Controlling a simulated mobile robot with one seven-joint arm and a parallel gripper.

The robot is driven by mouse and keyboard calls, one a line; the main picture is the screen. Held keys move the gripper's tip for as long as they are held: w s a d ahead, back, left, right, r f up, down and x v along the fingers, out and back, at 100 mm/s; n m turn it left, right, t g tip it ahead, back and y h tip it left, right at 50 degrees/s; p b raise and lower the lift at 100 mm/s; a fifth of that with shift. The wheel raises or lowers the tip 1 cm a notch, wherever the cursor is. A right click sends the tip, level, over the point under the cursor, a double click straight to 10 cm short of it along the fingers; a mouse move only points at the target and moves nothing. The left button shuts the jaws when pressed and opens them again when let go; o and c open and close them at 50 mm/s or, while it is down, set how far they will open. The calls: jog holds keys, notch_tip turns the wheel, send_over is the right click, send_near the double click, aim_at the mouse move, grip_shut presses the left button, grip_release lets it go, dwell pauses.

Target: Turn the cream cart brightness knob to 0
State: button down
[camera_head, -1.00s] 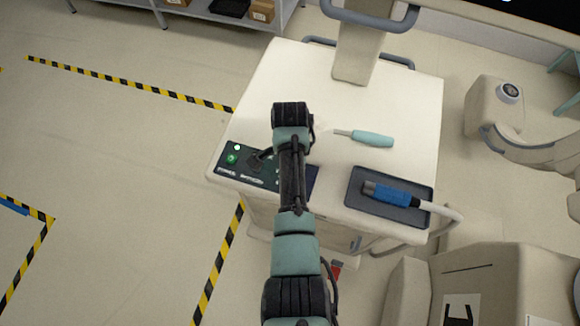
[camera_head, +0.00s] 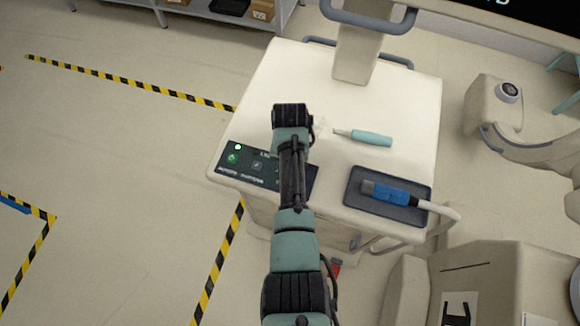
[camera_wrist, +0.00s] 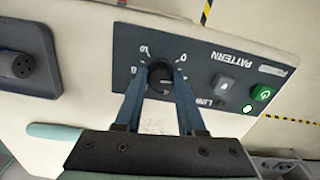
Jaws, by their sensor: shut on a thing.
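The cream cart (camera_head: 290,75) stands in front of me, with a dark control panel (camera_head: 244,166) at its near left corner. In the wrist view the panel (camera_wrist: 205,70) carries a round black knob (camera_wrist: 160,74) with a printed scale around it, including a 0. My gripper (camera_wrist: 158,92) is shut on the knob, one finger on each side. I cannot read where the knob's pointer stands. In the head view my arm hides the knob and my fingertips.
A green button (camera_wrist: 262,93) and a grey switch (camera_wrist: 223,84) sit beside the knob. A teal-handled tool (camera_head: 370,138) and a dark tray (camera_head: 428,193) holding a blue-bodied probe (camera_head: 390,192) lie on the cart top. A post (camera_head: 355,50) rises at the back.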

jog(key=n, duration=0.3)
jog(key=shift+n, duration=2.2)
jog(key=c, duration=0.5)
grip_release()
jog(key=shift+r, duration=0.1)
notch_tip(320, 180, up, 13)
jog(key=b, duration=0.2)
